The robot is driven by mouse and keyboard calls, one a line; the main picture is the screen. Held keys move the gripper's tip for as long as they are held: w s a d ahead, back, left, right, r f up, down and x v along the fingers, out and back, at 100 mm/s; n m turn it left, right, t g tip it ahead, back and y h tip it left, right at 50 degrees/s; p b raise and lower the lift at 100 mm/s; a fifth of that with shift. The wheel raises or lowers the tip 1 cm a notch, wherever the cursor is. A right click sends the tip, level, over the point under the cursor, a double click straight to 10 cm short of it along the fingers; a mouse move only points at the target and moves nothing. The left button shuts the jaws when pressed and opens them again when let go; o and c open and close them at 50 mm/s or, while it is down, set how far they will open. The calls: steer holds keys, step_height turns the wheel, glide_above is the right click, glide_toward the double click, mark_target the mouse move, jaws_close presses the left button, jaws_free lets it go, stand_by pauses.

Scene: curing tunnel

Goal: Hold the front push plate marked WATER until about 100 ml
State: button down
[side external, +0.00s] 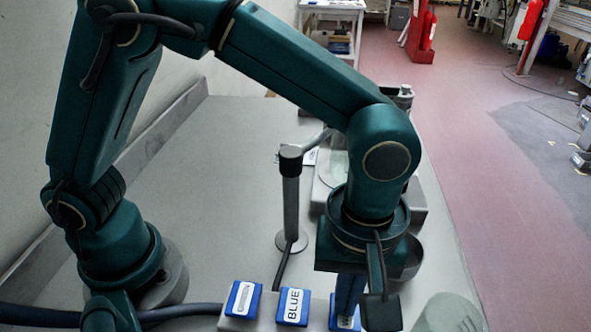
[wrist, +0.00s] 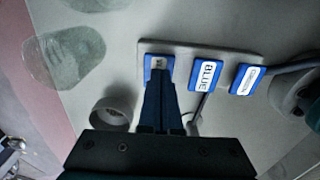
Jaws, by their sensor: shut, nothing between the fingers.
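Three blue push plates with white labels stand in a row on a pale grey base (wrist: 228,51). My gripper (wrist: 158,80) is shut and empty, with its fingertips over the end plate (wrist: 150,62), which is the rightmost plate (side external: 345,323) in the side view. The fingers hide most of that plate's label, so I cannot read it as WATER. Whether the tips press it or hover just above, I cannot tell. The middle plate (side external: 293,308) reads BLUE. The third plate (side external: 243,299) has a label too small to read. No millilitre reading shows.
A grey post with a black top (side external: 290,190) stands behind the plates. A round grey cup-like vessel (wrist: 113,110) is beside my gripper. A pale, translucent item (side external: 450,315) is at the front right. The bench is bare left of the post.

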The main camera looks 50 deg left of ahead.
steer(key=shift+f, duration=0.1)
steer(key=shift+f, duration=1.2)
steer(key=shift+a, duration=0.15)
stand_by(2.2)
stand_by(0.5)
step_height(320, 180, up, 15)
steer(key=shift+d+f, duration=0.2)
steer(key=shift+d, duration=0.05)
steer(key=shift+w, duration=0.1)
stand_by(1.6)
